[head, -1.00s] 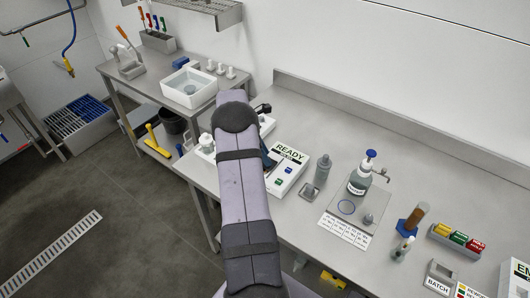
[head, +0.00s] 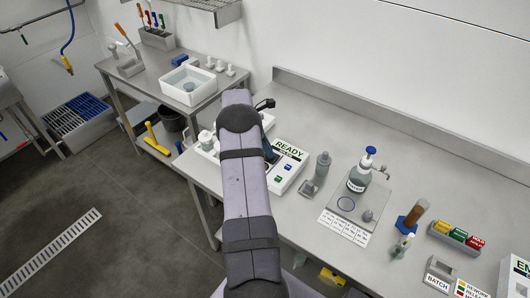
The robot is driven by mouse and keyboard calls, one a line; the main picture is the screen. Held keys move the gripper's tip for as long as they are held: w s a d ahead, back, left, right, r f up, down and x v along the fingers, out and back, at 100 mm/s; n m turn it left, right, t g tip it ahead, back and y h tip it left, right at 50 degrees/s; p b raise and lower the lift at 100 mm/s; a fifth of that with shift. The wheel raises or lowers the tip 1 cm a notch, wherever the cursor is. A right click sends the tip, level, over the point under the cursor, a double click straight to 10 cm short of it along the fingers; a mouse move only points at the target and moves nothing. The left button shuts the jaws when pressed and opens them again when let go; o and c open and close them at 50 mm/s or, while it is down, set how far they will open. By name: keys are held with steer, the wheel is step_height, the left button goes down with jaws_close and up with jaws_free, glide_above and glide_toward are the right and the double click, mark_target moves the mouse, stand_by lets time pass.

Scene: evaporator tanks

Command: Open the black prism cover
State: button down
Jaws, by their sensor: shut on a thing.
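A white instrument with a READY display (head: 289,151) and a blue and a green button stands on the bench, just right of my arm. A dark part (head: 270,152) shows at its left edge, against my arm; I cannot tell whether it belongs to the instrument, the black prism cover or my gripper. A small black piece (head: 265,104) sticks out to the right behind my arm's upper end; I cannot tell what it is. My arm hides the instrument's left part. The prism cover cannot be clearly made out. My gripper is hidden behind my arm.
A grey bottle (head: 322,166) stands right of the instrument. A blue-capped pump bottle (head: 358,178) stands on a tray further right. A white basin (head: 188,87) stands on the left bench. The back of the main bench is clear.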

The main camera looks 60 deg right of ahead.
steer(key=shift+d, duration=0.35)
steer(key=c, duration=1.7)
jaws_free()
steer(key=shift+o, duration=0.2)
steer(key=b+v, duration=0.3)
steer(key=v, duration=0.4)
steer(key=shift+r, duration=0.15)
